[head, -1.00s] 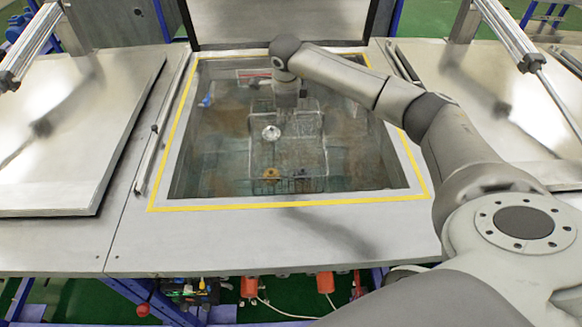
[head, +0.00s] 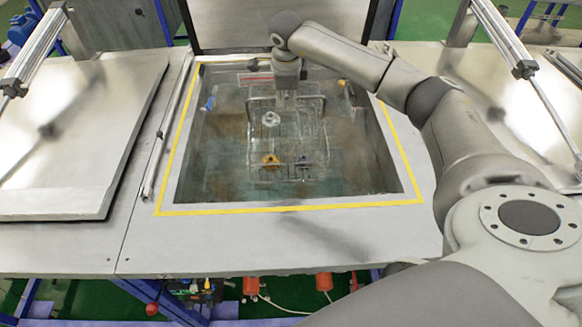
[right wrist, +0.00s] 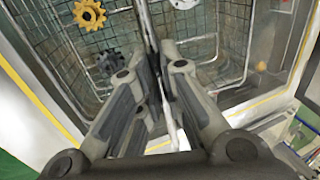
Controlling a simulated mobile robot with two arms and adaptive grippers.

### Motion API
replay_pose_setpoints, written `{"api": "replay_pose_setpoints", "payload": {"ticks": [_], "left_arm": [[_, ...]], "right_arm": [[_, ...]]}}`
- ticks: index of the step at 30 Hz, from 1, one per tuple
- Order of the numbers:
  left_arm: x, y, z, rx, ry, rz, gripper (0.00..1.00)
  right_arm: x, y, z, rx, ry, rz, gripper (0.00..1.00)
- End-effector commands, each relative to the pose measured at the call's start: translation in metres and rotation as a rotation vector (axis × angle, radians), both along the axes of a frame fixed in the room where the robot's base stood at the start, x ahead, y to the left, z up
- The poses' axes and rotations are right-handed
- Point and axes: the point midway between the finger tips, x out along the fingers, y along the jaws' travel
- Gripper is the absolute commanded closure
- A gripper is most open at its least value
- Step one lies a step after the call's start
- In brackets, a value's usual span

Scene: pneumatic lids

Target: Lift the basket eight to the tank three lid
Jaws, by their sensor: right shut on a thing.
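The wire basket (head: 287,172) hangs inside the open tank (head: 360,204), which has a yellow-lined rim. It carries a light round part (head: 270,119), a yellow gear (head: 270,160) and a dark gear (head: 303,162). My right gripper (head: 286,98) reaches down from above at the basket's far side. In the right wrist view, my right gripper (right wrist: 160,82) is shut on a thin bar of the basket (right wrist: 107,52). The yellow gear (right wrist: 89,14) and dark gear (right wrist: 103,61) show there too. The open lid (head: 280,22) stands upright behind the tank. My left gripper is out of view.
Shut metal lids lie at left (head: 70,140) and right (head: 500,115), with pneumatic cylinders (head: 38,55) above them. The front deck (head: 270,245) is clear.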

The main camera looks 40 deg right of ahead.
Motion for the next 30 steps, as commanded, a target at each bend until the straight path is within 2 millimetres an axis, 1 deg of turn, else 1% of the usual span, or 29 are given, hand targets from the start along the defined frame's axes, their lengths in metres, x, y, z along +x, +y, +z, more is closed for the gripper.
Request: {"api": "replay_pose_setpoints", "payload": {"ticks": [1,21,25,30], "left_arm": [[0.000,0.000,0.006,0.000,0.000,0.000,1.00],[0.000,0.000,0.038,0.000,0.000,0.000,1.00],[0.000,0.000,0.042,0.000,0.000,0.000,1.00],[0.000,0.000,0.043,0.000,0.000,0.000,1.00]], "right_arm": [[0.002,0.000,0.011,0.001,-0.009,0.000,1.00],[0.002,0.000,0.066,0.000,-0.010,0.000,1.00],[0.002,0.000,0.073,0.001,-0.009,0.001,1.00],[0.002,0.000,0.074,0.001,-0.008,0.001,1.00]]}}
